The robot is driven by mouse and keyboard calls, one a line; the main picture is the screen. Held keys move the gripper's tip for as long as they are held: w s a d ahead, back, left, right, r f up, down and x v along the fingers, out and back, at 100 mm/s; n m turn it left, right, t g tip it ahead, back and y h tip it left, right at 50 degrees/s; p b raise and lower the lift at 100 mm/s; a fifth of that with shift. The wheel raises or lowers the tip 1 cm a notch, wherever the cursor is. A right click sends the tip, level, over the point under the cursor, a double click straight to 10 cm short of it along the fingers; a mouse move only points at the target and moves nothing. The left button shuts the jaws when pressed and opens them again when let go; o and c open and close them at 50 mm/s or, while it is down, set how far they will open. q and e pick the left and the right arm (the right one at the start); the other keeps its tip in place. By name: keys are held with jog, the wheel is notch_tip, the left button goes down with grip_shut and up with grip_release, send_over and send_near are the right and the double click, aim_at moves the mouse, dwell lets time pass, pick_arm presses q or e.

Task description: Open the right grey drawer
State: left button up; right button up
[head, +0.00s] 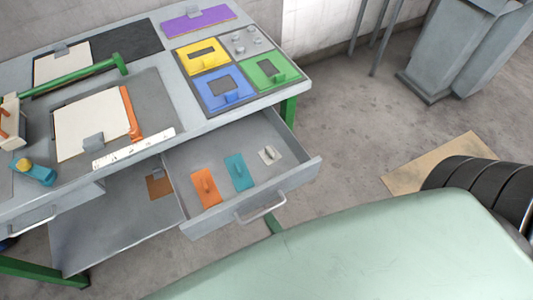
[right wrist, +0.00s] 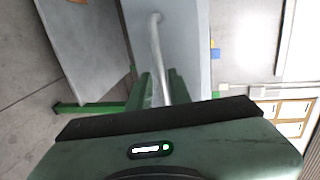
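The right grey drawer (head: 308,172) under the workbench is pulled well out in the head view. An orange piece (head: 206,190), a teal piece (head: 239,172) and a light grey piece (head: 269,155) lie inside it. Its bar handle (head: 247,217) is on the front; the handle also shows in the right wrist view (right wrist: 157,45). My right gripper (head: 273,223) is at the handle, mostly hidden behind my pale green arm. In the right wrist view its green fingers (right wrist: 162,90) sit close on both sides of the bar, shut on it. My left gripper is out of view.
The workbench top (head: 190,133) holds a board with yellow, blue and green squares (head: 228,87), a purple plate (head: 197,20) and a green-handled tool (head: 75,76). Another drawer (head: 40,215) is at left. Grey bins (head: 450,50) stand at the back right.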

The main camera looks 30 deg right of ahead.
jog(key=shift+v, duration=1.55)
jog(key=shift+f, duration=0.1)
